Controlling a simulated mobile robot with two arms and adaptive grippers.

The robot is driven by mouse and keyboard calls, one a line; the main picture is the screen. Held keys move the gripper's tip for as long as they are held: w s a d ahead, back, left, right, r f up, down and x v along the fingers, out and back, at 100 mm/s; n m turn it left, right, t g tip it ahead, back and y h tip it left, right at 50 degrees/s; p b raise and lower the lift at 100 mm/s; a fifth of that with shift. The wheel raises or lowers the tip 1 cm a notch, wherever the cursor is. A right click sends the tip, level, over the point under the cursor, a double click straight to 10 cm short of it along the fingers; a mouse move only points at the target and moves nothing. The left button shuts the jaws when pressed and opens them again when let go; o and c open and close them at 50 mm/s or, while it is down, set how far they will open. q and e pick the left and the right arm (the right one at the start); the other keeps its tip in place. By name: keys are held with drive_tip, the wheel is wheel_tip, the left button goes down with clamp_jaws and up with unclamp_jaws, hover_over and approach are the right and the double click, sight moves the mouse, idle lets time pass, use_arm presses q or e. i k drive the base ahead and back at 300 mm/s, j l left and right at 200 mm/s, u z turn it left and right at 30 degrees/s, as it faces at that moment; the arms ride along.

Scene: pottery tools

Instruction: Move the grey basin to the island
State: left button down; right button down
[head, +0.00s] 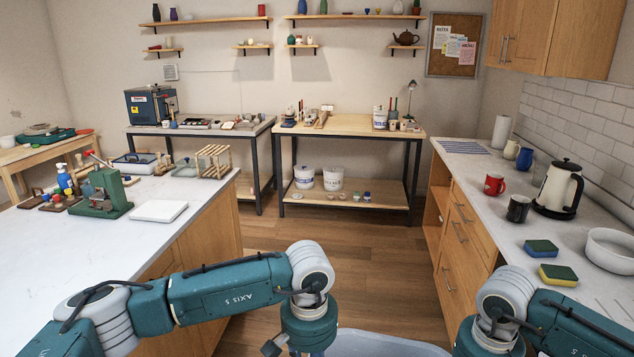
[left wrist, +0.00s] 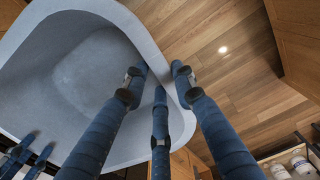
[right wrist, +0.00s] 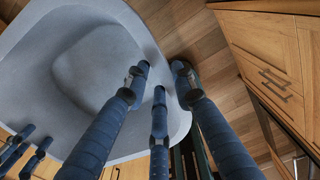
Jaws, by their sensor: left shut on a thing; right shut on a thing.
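The grey basin (head: 385,346) shows at the bottom of the head view, between my two arms; most of it is cut off. In the left wrist view the basin (left wrist: 85,75) is empty, and my left gripper (left wrist: 161,76) is shut on its rim, with fingers on both sides of the wall. In the right wrist view my right gripper (right wrist: 160,76) is shut on another part of the rim of the basin (right wrist: 95,65). The island (head: 70,262), white-topped with wooden sides, stands at the left of the head view, higher than the basin.
A green press (head: 101,194), a white slab (head: 159,211) and a wooden rack (head: 214,160) stand on the island's far part; its near top is bare. A counter with a kettle (head: 558,188) and sponges (head: 541,248) lies right. Open wooden floor (head: 330,235) lies ahead.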

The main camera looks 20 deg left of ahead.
sight(58, 283)
drive_tip(key=i, duration=1.35)
drive_tip(key=i+u, duration=0.25)
drive_tip(key=i, duration=0.25)
drive_tip(key=i+l+u, duration=0.25)
drive_tip(key=i, duration=0.2)
drive_tip(key=u, duration=1.5)
